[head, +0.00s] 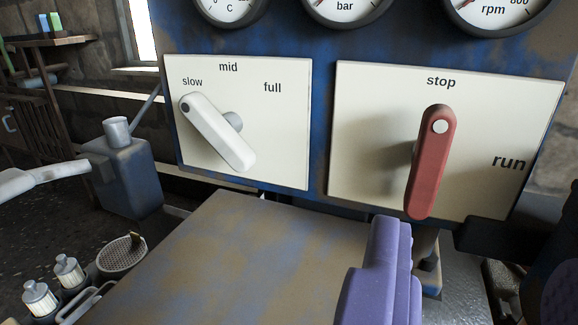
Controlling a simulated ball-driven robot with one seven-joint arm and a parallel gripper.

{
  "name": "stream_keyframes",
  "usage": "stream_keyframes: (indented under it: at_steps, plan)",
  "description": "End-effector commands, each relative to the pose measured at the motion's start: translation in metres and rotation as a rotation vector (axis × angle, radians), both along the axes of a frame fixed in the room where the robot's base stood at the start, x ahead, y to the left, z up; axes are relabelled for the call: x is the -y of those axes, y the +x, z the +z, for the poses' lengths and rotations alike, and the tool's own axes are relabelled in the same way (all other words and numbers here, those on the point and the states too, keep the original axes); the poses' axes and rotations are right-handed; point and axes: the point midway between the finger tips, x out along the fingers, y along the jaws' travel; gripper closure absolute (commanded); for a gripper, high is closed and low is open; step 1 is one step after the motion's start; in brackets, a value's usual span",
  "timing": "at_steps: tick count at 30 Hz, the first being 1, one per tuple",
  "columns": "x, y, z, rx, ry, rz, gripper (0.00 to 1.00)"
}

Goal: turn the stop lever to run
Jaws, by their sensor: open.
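The red stop lever (431,165) stands nearly upright on the right cream plate (355,90). Its pale-dotted upper end is just under the word "stop"; the word "run" (508,162) is printed at the plate's right. My gripper (475,245) is open at the lower right. Its purple left finger (382,265) is below and left of the lever's lower end, and its other finger is partly cut off at the right edge. The lever passes between neither finger, and I see no contact. The lever's pivot is mostly hidden behind it.
A white lever (217,132) on the left plate (290,150) has its dotted end near "slow". Gauges (345,8) line the top. A worn flat block (240,260) lies below the panel. A grey can (128,170) and filters (68,270) are at left.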

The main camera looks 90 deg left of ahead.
Motion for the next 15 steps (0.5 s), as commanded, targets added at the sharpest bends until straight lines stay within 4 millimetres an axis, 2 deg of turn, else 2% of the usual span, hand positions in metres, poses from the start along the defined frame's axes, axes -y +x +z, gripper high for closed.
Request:
stream_keyframes:
  at_steps: [4,15]
  plan:
    - [-0.023,0.006,-0.003,0.001,0.007,0.011,0.53]
    - [-0.092,0.036,-0.002,0.002,0.005,0.006,0.53]
